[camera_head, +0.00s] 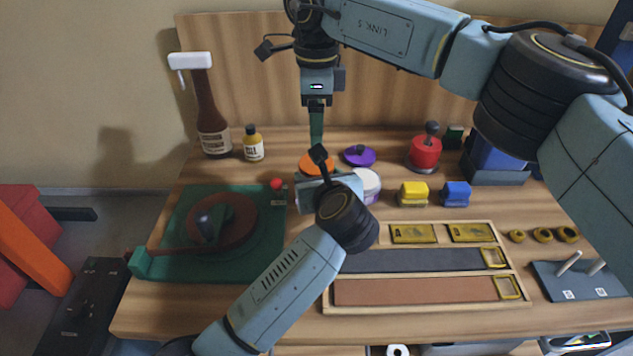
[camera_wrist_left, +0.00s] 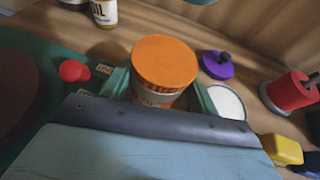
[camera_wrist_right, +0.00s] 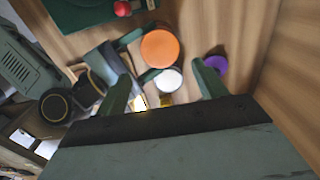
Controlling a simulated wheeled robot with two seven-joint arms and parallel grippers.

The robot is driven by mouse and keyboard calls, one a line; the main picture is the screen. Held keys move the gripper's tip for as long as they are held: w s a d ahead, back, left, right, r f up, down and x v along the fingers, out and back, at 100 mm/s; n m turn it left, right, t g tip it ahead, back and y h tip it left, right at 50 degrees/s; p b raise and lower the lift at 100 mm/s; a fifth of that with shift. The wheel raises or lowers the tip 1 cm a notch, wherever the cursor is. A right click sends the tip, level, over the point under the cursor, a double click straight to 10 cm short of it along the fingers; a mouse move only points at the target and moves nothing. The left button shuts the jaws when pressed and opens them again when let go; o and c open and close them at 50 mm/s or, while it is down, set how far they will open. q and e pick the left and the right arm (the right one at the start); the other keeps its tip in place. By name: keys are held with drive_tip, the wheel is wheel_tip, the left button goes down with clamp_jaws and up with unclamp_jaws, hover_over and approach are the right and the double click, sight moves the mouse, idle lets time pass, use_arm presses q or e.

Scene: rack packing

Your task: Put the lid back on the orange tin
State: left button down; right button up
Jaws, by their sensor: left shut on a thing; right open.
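The orange tin (camera_wrist_left: 158,96) stands upright on the table, with a light band around its side. A flat orange lid (camera_wrist_left: 165,62) covers its top and looks level; it also shows in the right wrist view (camera_wrist_right: 160,48). My left gripper (camera_head: 318,185) is shut on the tin, with a finger on each side of its body. My right gripper (camera_head: 316,142) is open and empty, pointing down above and behind the tin. In the right wrist view its fingers (camera_wrist_right: 163,88) are apart and touch nothing. The head view hides most of the tin behind my left wrist.
A white-topped tin (camera_wrist_left: 226,101) stands close right of the orange tin. A purple lid (camera_head: 358,155) with a dark knob lies behind it. A red knobbed object (camera_head: 424,153), yellow block (camera_head: 413,193), blue block (camera_head: 455,193) and oil bottle (camera_head: 253,145) stand around. A green mat (camera_head: 175,228) lies left.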

drive_tip(key=shift+f, duration=4.05)
drive_tip(key=c, duration=0.8)
drive_tip(key=shift+m, duration=1.5)
drive_tip(key=o, duration=1.1)
